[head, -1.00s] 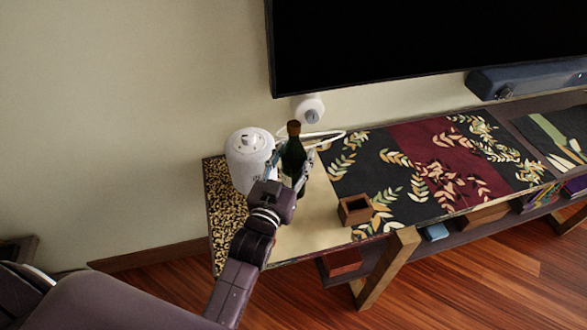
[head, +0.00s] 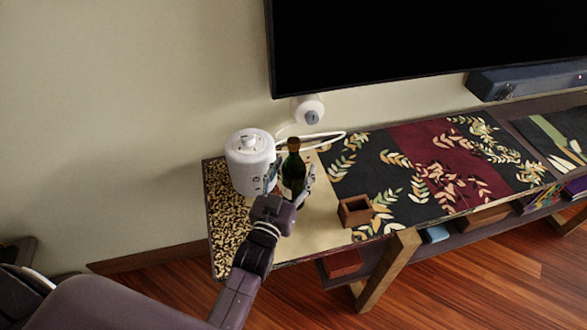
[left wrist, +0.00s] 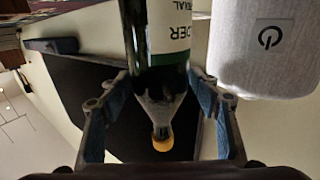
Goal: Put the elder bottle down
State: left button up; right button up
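The elder bottle (head: 293,172), dark green with a pale label, stands upright on the cream left part of the long console table (head: 300,235). It also shows upside down in the left wrist view (left wrist: 160,65), with part of the label lettering and its orange-brown top in sight. My left gripper (head: 294,182) is around the bottle, one finger on each side. Its fingers look spread, with narrow gaps beside the glass in the left wrist view (left wrist: 160,85). The bottle's base is partly hidden by the gripper. My right gripper is not in view.
A white kettle-like appliance (head: 249,160) stands close to the left of the bottle; its power mark shows in the left wrist view. A small open wooden box (head: 355,211) sits to the right. A white cable lies behind, and a large black screen (head: 430,40) hangs above.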

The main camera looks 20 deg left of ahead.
pick_arm(q)
jog(key=shift+r, duration=0.2)
jog(key=s+b, duration=0.1)
jog(key=s, duration=1.1)
dwell(0.4)
